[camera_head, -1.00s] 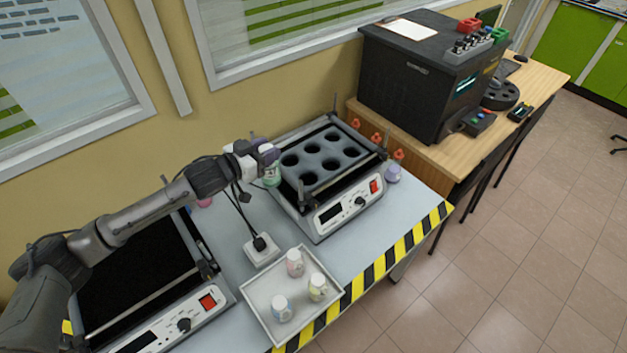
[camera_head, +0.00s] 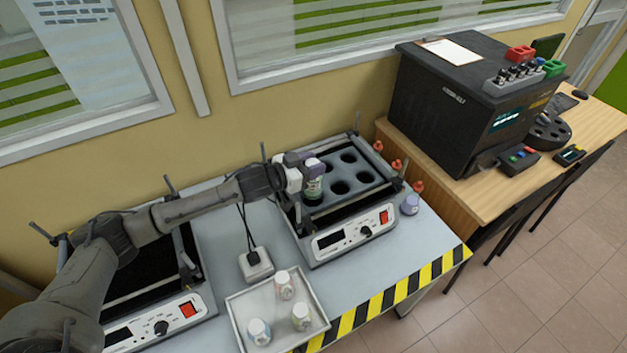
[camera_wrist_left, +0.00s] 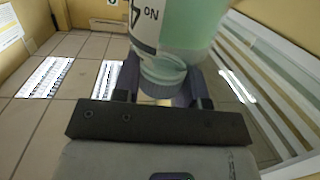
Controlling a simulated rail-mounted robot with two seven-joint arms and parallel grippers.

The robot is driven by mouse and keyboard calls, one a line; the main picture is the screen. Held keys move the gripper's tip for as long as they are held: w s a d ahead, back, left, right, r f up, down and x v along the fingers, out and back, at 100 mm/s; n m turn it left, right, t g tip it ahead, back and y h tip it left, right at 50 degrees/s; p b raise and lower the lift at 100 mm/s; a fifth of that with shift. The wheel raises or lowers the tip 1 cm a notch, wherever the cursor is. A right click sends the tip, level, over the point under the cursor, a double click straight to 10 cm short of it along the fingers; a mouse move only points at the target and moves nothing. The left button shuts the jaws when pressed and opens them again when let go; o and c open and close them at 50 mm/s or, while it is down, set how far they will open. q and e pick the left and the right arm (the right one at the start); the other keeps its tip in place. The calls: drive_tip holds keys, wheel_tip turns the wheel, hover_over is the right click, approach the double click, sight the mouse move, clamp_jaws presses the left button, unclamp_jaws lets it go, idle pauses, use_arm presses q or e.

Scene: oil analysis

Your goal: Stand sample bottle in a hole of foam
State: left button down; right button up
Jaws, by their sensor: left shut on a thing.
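The bottle hangs about upright over the left part of the black foam (camera_head: 353,173), which has several round holes and sits on the right-hand shaker. I cannot tell whether its base has entered a hole. The left wrist view shows the bottle's green body (camera_wrist_left: 178,38) close up, its cap between the fingers (camera_wrist_left: 165,92). The right gripper is not in view.
A white tray (camera_head: 236,316) with three bottles stands at the front, near the striped table edge. A white socket block (camera_head: 256,264) lies behind it. Upright posts (camera_head: 357,122) rise at the shaker's corners.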

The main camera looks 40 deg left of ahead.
use_arm(q)
drive_tip(key=shift+f+b, duration=0.45)
drive_tip(key=shift+f, duration=2.05)
drive_tip(key=shift+f, duration=0.1)
drive_tip(key=c, duration=0.7)
unclamp_jaws()
drive_tip(key=p+v, duration=0.1)
drive_tip(key=v, duration=1)
drive_tip(key=shift+s+a, duration=0.15)
drive_tip(key=shift+s, duration=0.2)
